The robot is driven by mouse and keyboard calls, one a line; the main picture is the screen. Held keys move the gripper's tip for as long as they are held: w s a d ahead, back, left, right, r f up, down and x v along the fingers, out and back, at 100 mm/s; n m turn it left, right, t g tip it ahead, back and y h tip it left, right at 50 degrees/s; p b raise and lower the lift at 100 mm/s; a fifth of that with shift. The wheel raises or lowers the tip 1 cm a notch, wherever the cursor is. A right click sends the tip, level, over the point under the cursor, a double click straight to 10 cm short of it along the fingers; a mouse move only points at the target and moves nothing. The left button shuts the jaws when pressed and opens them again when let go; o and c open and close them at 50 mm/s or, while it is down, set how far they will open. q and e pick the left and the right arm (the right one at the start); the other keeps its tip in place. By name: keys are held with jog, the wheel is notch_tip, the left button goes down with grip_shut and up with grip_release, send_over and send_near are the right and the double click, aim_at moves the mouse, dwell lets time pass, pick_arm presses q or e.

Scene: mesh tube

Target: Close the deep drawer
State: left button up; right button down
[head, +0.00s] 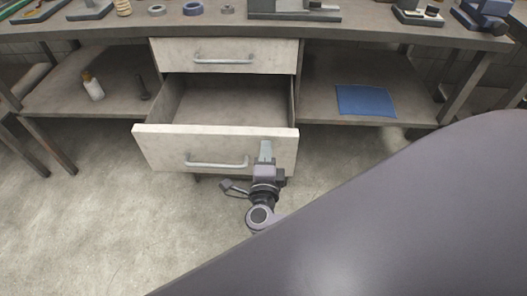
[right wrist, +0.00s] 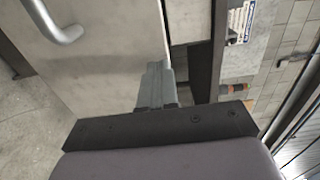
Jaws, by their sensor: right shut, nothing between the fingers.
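The deep drawer (head: 215,142) is the lower of two drawers under the workbench, and it stands pulled out with its empty inside showing. Its pale front carries a grey bar handle (head: 217,163). In the right wrist view the drawer front (right wrist: 105,50) fills the upper left, with part of the handle (right wrist: 62,28). My right gripper (head: 265,150) is shut and empty, in front of the drawer front near its right end, right of the handle. It also shows in the right wrist view (right wrist: 156,75). I cannot tell whether the fingertips touch the front. My left gripper is not in view.
The shallow upper drawer (head: 225,55) is shut. A white bottle (head: 93,88) stands on the left shelf and a blue cloth (head: 365,101) lies on the right shelf. Tools line the workbench top (head: 200,27). The floor (head: 80,220) left of the drawer is clear.

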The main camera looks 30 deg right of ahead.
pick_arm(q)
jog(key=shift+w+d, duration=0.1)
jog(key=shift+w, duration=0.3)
pick_arm(e)
jog(key=shift+w+d, duration=0.3)
jog(key=shift+w, duration=0.15)
